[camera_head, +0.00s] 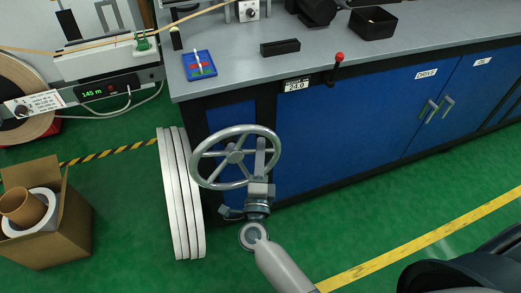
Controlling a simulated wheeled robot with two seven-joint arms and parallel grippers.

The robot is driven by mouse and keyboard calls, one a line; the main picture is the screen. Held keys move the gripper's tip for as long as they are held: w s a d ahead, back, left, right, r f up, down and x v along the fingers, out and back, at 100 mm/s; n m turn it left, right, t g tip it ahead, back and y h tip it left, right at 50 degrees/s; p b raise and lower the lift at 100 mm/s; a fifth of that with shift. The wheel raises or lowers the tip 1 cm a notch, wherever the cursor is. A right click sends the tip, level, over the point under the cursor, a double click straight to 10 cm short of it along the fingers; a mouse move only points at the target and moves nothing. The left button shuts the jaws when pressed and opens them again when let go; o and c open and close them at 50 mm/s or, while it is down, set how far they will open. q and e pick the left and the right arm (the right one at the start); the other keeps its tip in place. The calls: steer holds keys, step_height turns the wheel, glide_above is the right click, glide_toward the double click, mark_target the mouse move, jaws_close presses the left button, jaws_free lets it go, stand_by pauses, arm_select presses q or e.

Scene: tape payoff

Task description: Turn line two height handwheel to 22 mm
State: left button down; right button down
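The grey spoked handwheel (234,157) stands out from the front of the blue bench, near its left end. A small label with the reading 24.0 (296,85) is on the bench edge above and to the right of it. My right gripper (261,150) comes up from below and is at the right side of the wheel, with its fingers overlapping the rim there. Whether the fingers are closed on the rim or a handle is too small to tell. My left gripper is out of view.
Large pale discs (181,195) stand on edge close left of the wheel. A cardboard box (50,225) with rolls is further left. A red-knobbed lever (338,62) projects from the bench edge. Green floor is free in front of the blue cabinets (345,135).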

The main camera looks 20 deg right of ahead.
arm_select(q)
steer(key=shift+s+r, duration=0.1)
arm_select(e)
steer(key=shift+r+n, duration=0.15)
steer(key=shift+n, duration=0.15)
